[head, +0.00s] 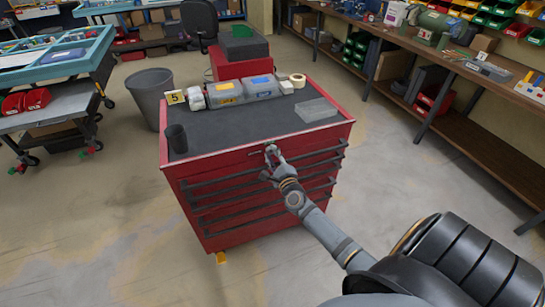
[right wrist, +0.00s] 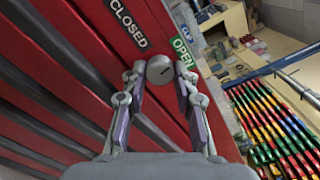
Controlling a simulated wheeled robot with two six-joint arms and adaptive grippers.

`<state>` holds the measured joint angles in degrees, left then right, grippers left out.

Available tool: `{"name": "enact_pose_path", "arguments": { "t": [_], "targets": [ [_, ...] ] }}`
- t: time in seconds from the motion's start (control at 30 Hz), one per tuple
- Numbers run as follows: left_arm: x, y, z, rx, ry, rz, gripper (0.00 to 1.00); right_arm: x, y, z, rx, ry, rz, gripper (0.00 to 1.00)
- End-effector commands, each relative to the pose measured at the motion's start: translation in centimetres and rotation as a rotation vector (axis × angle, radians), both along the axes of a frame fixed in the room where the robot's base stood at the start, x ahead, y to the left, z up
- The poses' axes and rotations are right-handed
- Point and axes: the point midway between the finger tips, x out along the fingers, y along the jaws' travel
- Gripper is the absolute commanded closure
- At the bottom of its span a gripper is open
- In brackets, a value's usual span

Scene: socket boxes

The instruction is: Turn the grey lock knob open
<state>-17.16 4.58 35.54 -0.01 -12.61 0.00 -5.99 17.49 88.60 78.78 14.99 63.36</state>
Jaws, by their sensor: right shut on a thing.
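The grey lock knob (right wrist: 160,68) is a round disc with a short dark mark on its face, set on the front of the red tool cabinet (head: 210,220). My right gripper (right wrist: 160,80) is shut on the knob, with one finger on each side of it. In the head view my right gripper (head: 271,155) meets the cabinet front just below the top edge and hides most of the knob. A black CLOSED label (right wrist: 127,22) and a green OPEN label (right wrist: 183,52) lie beside the knob. My left gripper is not in view.
The cabinet top holds a dark cup (head: 176,139), a yellow number 5 sign (head: 175,97), clear bins (head: 229,93), a tape roll (head: 298,80) and a clear box (head: 316,110). A grey bin (head: 150,98) stands behind left. The floor in front is clear.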

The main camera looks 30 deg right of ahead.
Motion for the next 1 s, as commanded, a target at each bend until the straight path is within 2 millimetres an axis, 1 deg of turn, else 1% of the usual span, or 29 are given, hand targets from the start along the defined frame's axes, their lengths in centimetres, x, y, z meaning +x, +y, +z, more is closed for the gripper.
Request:
{"name": "enact_pose_path", "arguments": {
  "t": [0.2,0.4,0.97,1.0],
  "targets": [
    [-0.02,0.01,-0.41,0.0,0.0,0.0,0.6,-0.05,0.02,-0.17,0.117,-0.026,0.001,1.0],
    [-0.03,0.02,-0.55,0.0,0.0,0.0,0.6,-0.05,0.01,-0.16,0.18,-0.041,0.0,1.0],
    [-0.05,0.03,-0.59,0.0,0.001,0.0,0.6,-0.06,0.02,-0.15,0.208,-0.047,0.001,1.0],
    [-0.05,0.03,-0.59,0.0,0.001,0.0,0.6,-0.06,0.02,-0.15,0.208,-0.047,0.001,0.68]
  ]
}}
